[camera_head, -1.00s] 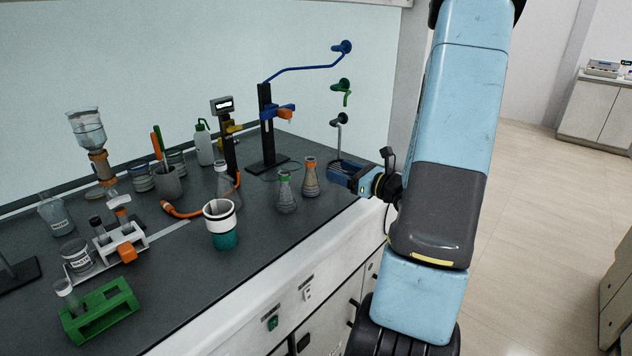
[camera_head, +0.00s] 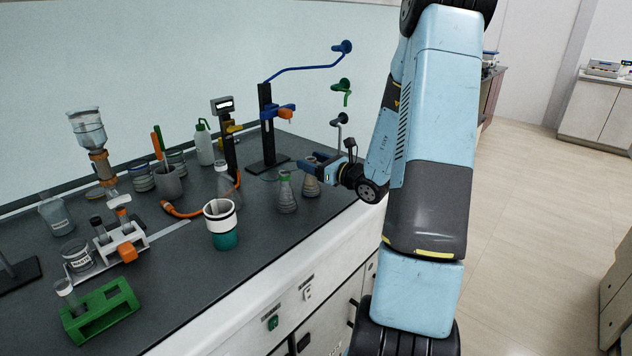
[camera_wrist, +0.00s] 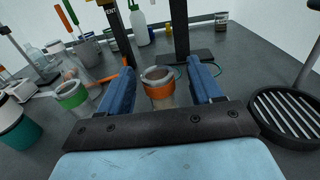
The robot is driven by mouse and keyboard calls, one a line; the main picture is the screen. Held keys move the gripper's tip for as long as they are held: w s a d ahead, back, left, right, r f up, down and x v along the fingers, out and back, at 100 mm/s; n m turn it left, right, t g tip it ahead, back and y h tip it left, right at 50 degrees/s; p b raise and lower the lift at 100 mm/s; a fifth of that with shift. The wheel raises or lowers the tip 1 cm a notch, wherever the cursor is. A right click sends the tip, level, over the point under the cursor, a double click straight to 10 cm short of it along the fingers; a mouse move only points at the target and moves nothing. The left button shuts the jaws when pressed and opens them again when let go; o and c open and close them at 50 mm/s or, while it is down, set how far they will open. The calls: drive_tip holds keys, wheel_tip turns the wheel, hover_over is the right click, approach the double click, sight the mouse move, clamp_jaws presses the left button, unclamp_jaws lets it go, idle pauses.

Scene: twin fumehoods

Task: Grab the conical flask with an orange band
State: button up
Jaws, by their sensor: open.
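The conical flask with an orange band (camera_wrist: 159,84) stands upright between the two blue fingers of my gripper (camera_wrist: 164,88) in the wrist view. Dark gaps show on both sides of its neck, so the fingers look apart from it. In the head view my gripper (camera_head: 314,168) is at the neck of this flask and hides its band; the flask's grey body (camera_head: 311,185) shows just below. My gripper is open. A similar conical flask with a green band (camera_head: 286,192) stands close on the left. It also shows in the wrist view (camera_wrist: 72,97), outside the left finger.
A white and teal cup (camera_head: 221,226) stands left of the flasks. A black stand (camera_head: 267,130) with a blue and orange clamp is behind them. A round slatted drain (camera_wrist: 288,115) lies right of my gripper. The bench front edge is close by.

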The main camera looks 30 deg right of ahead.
drive_tip(key=shift+x, duration=1.5)
clamp_jaws()
